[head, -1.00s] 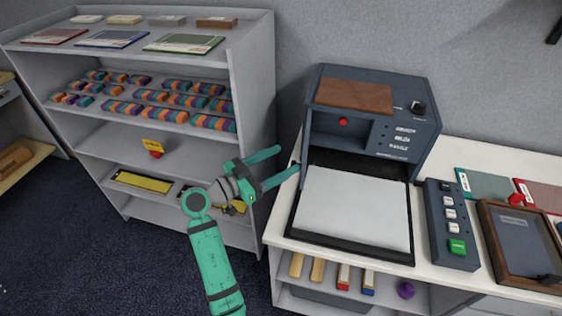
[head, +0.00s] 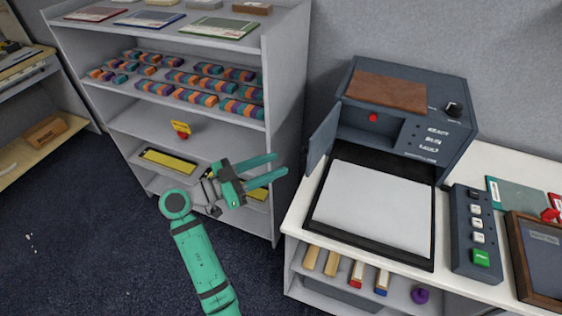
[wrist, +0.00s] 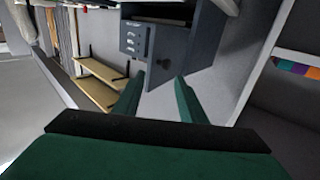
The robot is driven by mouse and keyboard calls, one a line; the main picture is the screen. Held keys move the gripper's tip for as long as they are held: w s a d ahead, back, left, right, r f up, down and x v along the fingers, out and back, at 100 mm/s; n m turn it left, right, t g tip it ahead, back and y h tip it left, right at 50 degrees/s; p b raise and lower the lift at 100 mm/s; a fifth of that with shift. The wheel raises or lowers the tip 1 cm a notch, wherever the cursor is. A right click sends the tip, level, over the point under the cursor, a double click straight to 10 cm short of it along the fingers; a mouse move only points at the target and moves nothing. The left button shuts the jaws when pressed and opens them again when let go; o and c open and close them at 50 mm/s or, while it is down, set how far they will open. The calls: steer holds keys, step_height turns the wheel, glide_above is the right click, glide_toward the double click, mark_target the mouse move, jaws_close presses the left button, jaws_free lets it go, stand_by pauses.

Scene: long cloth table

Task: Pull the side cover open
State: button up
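A dark blue-grey machine (head: 440,95) stands on the white table at the right. Its side cover (head: 322,137) stands swung outward at the machine's left front edge. In the wrist view the cover (wrist: 158,77) shows as a flat panel with a dark round knob (wrist: 165,63). My gripper (head: 280,165) is left of the cover, apart from it, with its two green fingers spread and nothing between them. In the wrist view the fingers (wrist: 158,95) point toward the cover, with a gap before it.
A grey shelf unit (head: 285,95) with colored blocks stands behind and left of my gripper. A white sheet (head: 375,207) lies before the machine on the table (head: 300,215). A button box (head: 470,222) and a framed panel (head: 522,260) are further right.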

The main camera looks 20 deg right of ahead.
steer(key=shift+a, duration=0.1)
jaws_close()
steer(key=w+a+n+t+y, duration=0.1)
steer(key=a+n+t, duration=0.15)
steer(key=n, duration=0.85)
steer(key=a+n+t+y, duration=0.1)
steer(key=a+n+t, duration=0.15)
steer(key=n, duration=0.75)
steer(key=w+d, duration=0.2)
steer(key=d, duration=0.9)
steer(key=shift+d, duration=0.35)
